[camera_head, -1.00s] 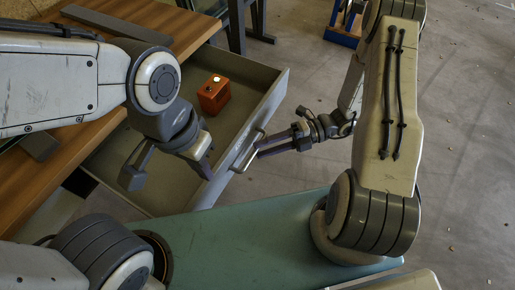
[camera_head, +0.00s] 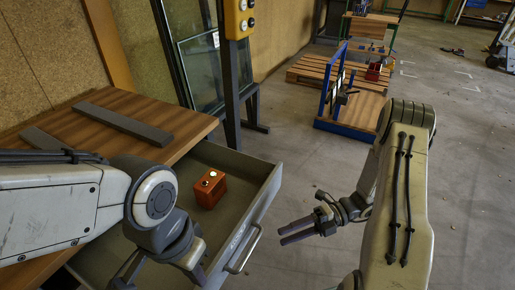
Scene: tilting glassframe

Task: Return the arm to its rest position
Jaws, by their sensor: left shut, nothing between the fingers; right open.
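My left arm comes in from the left over the wooden table and the open drawer. Its gripper (camera_head: 198,275) points down inside the drawer area at the bottom edge, shut and empty, with its tips partly cut off. My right gripper (camera_head: 296,232) is open and empty, its two dark fingers pointing left. It is in the air to the right of the drawer handle (camera_head: 243,250), apart from it. The grey drawer (camera_head: 262,195) is pulled out from under the table. An orange-red box (camera_head: 210,188) with round details on top sits inside it.
Two grey bars (camera_head: 122,122) lie on the wooden table (camera_head: 165,110). A dark post with a yellow button box (camera_head: 238,18) and glass panes stand behind. A blue-framed rack (camera_head: 345,115) and pallets (camera_head: 310,70) are farther back. The floor right of the drawer is clear.

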